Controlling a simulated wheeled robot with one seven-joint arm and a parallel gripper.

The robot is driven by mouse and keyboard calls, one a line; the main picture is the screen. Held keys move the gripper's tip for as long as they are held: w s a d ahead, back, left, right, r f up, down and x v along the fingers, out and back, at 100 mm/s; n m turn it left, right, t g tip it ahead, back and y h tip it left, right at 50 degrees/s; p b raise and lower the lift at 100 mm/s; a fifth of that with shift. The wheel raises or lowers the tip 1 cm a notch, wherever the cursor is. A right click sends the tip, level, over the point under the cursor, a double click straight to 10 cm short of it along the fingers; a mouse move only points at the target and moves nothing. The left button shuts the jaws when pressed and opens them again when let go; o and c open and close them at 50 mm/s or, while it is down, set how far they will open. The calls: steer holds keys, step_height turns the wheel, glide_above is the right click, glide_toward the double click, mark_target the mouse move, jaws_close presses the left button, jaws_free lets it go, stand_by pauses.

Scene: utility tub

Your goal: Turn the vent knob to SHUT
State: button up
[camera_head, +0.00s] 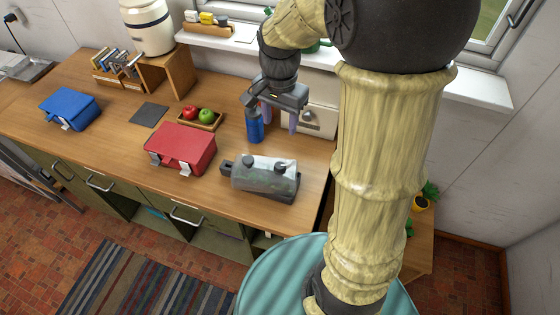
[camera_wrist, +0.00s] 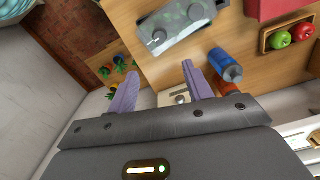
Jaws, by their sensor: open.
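A cream box (camera_head: 321,104) stands against the wall at the back of the counter, with a small round metallic knob (camera_head: 308,116) on its front. The knob also shows in the wrist view (camera_wrist: 181,98), beyond the gap between my fingers. No lettering on it is readable, so I cannot tell its setting. My gripper (camera_head: 279,116) hangs just left of the box, its two purple fingers spread and empty. In the wrist view my gripper (camera_wrist: 160,70) has nothing between its fingertips. Contact with the knob is not visible.
A blue bottle (camera_head: 254,126) stands close to my gripper; an orange one (camera_wrist: 228,88) is beside it. A grey two-knobbed unit (camera_head: 263,178) sits in front. A red case (camera_head: 180,148), fruit tray (camera_head: 211,125) and blue case (camera_head: 70,108) are left. My arm covers the right.

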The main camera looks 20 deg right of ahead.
mark_target(280, 165)
step_height(280, 165, down, 17)
steer(key=shift+f+p, duration=0.1)
steer(key=shift+p, duration=0.95)
steer(key=c, duration=1)
